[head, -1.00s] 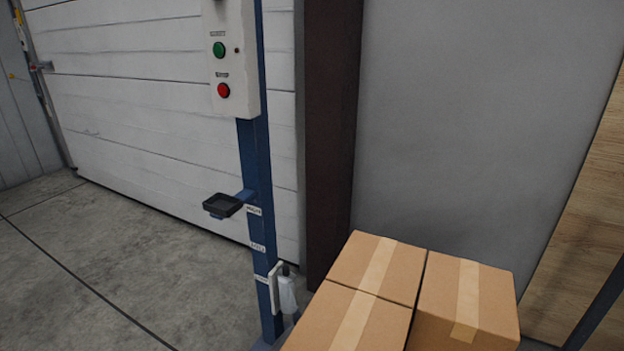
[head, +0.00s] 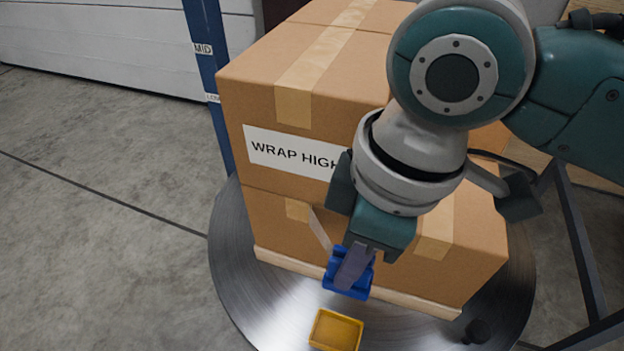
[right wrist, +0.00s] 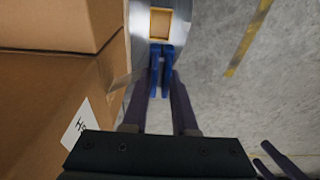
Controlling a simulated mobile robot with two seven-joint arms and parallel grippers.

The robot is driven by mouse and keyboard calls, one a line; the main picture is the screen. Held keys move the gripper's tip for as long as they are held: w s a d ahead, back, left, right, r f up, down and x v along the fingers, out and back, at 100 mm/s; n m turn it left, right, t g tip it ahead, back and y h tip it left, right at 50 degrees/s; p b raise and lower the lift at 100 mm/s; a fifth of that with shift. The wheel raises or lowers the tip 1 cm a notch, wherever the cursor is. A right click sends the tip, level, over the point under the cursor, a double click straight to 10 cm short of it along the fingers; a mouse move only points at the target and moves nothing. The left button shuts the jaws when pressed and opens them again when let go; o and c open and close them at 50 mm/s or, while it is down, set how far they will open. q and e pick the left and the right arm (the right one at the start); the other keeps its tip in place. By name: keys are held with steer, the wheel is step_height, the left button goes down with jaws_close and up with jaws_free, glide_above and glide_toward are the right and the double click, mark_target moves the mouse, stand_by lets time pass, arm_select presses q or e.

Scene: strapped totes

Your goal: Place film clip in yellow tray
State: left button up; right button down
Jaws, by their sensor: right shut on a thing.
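My right gripper (head: 354,268) is shut on the blue film clip (head: 345,290) and holds it in front of the lower box. In the right wrist view, the blue clip (right wrist: 160,62) sits between the fingertips of the gripper (right wrist: 159,82). The yellow tray (head: 337,331) is just below and in front of the clip in the head view, near the turntable's front. The tray (right wrist: 160,24) also shows past the clip in the right wrist view, and it looks empty. The clip appears above the tray and apart from it.
Stacked taped cardboard boxes (head: 290,95), one labelled "WRAP HIGH", stand on a thin wooden base on the round metal turntable (head: 240,270). A blue post (head: 207,55) stands behind at left. A dark metal frame (head: 580,235) is at right. Bare concrete floor lies at left.

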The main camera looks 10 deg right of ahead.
step_height(320, 180, down, 21)
steer(key=b, duration=1.4)
steer(key=shift+w+b, duration=0.1)
steer(key=shift+b, duration=0.25)
steer(key=shift+r, duration=0.15)
steer(key=c, duration=0.7)
jaws_free()
step_height(320, 180, up, 11)
steer(key=d+p, duration=0.1)
steer(key=p, duration=0.8)
steer(key=s+a+r+m+t+y, duration=0.1)
steer(key=s+a+r+m+y, duration=0.15)
steer(key=s, duration=0.25)
steer(key=s+d+r+m+t+h, duration=0.1)
steer(key=s+d+r+m+h, duration=0.2)
steer(key=s+d+m, duration=0.4)
steer(key=d+h, duration=0.1)
steer(key=d, duration=0.3)
steer(key=shift+r+t, duration=0.3)
steer(key=shift+r, duration=0.1)
